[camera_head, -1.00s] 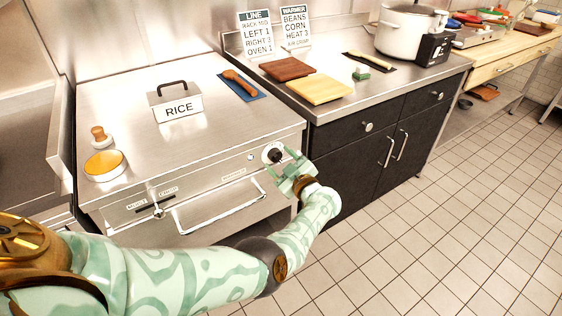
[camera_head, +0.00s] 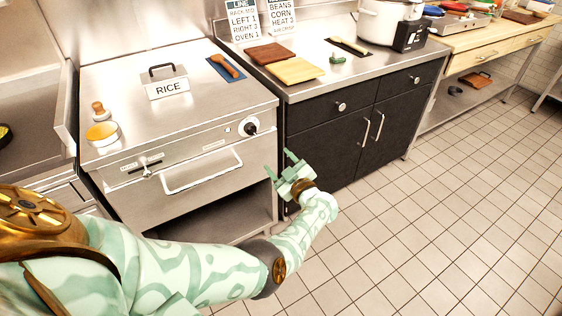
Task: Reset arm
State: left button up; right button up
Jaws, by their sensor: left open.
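My left gripper (camera_head: 281,170) is pale green. It is open and empty, in front of the dark cabinet and to the lower right of the steel warmer (camera_head: 200,103). It is apart from the black knob (camera_head: 250,127) on the warmer's front, which stands above and to the left of it. My left arm reaches in from the lower left of the view. My right gripper is not in view.
The warmer's front has a bar handle (camera_head: 203,172). Black cabinets (camera_head: 330,138) stand to the right, with cutting boards (camera_head: 295,71) and a white pot (camera_head: 385,20) on the counter. The tiled floor (camera_head: 440,220) is clear at right.

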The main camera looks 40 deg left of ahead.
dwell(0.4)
pick_arm(q)
jog(key=w+d+m+t+h, duration=0.5)
jog(key=w+d+t, duration=0.1)
jog(key=w+t, duration=0.1)
jog(key=d+f+m+t+h, duration=0.1)
jog(key=d+f+m+h, duration=0.35)
jog(key=f, duration=0.25)
jog(key=s+d+f+m+g+h, duration=0.2)
jog(key=s+d+f+m+h, duration=0.15)
jog(key=s+f, duration=0.4)
jog(key=s+d+f+m+g+h, duration=0.2)
jog(key=s+f+m+h, duration=0.15)
jog(key=s+f, duration=0.45)
jog(key=s+f+m+g, duration=0.25)
jog(key=s+f, duration=0.45)
jog(key=s, duration=0.6)
jog(key=s+f+m+g, duration=0.2)
jog(key=s+f+g, duration=0.2)
jog(key=s+f, duration=0.55)
jog(key=s+a+m+g, duration=0.1)
jog(key=s+g, duration=0.1)
jog(key=s, duration=1.2)
jog(key=s+a+m+g, duration=0.1)
jog(key=s+a+g, duration=0.1)
jog(key=s, duration=1.2)
jog(key=shift+r+p, duration=0.35)
